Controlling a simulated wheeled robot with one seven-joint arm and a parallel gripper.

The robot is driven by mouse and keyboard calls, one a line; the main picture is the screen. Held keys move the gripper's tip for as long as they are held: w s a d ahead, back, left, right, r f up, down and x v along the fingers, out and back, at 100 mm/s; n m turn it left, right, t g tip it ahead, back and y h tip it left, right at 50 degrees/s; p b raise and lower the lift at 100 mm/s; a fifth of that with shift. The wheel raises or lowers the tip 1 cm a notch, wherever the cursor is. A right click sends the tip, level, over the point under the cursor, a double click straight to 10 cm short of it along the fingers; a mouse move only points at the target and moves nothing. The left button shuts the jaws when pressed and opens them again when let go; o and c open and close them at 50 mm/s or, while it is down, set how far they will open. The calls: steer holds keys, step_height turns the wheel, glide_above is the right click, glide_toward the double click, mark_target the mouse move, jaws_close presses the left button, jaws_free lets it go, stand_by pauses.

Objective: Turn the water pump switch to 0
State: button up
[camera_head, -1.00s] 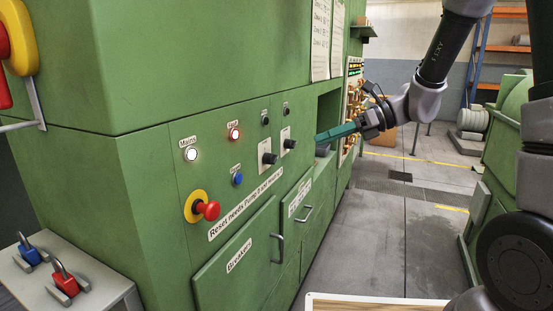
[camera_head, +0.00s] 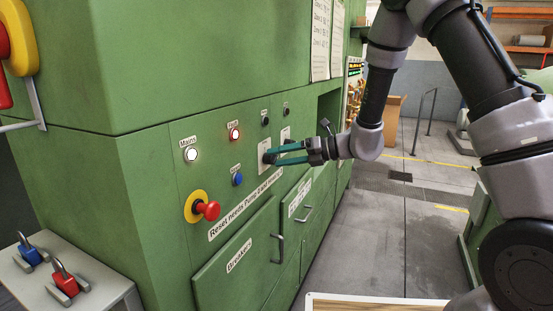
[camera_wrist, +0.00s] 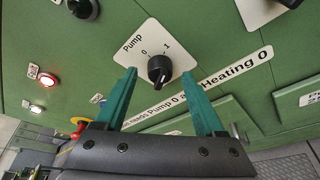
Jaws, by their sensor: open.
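The pump switch is a black rotary knob (camera_wrist: 159,70) on a white plate (camera_wrist: 140,62) marked "Pump", 0 and 1, facing me in the wrist view. Which mark it points at is hard to tell. In the head view this knob (camera_head: 267,159) sits on the green panel at my fingertips. My gripper (camera_head: 274,155) is open, with long teal fingers reaching left to the panel. In the wrist view the fingers of my gripper (camera_wrist: 160,74) stand on either side of the knob, with gaps showing. Contact cannot be seen.
A second switch plate (camera_head: 286,134) is right of the pump switch, partly behind my gripper. A lit white lamp (camera_head: 191,155), a lit red lamp (camera_head: 234,133), a blue button (camera_head: 237,179) and a red emergency stop (camera_head: 208,210) are to the left. The aisle floor (camera_head: 365,240) is clear.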

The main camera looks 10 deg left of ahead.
steer(key=shift+a+f, duration=0.2)
steer(key=shift+a, duration=0.5)
jaws_close()
steer(key=n+t+h, duration=0.1)
steer(key=n+t, duration=0.1)
steer(key=n, duration=0.2)
steer(key=shift+s+r, duration=0.1)
steer(key=shift+s, duration=0.05)
steer(key=n+t, duration=0.1)
steer(key=n, duration=0.1)
steer(key=n+t, duration=0.1)
steer(key=n, duration=0.1)
steer(key=shift+s+a+n+h, duration=0.1)
steer(key=shift+s+n+h, duration=0.05)
steer(key=shift+n+h, duration=0.2)
steer(key=shift+t, duration=0.3)
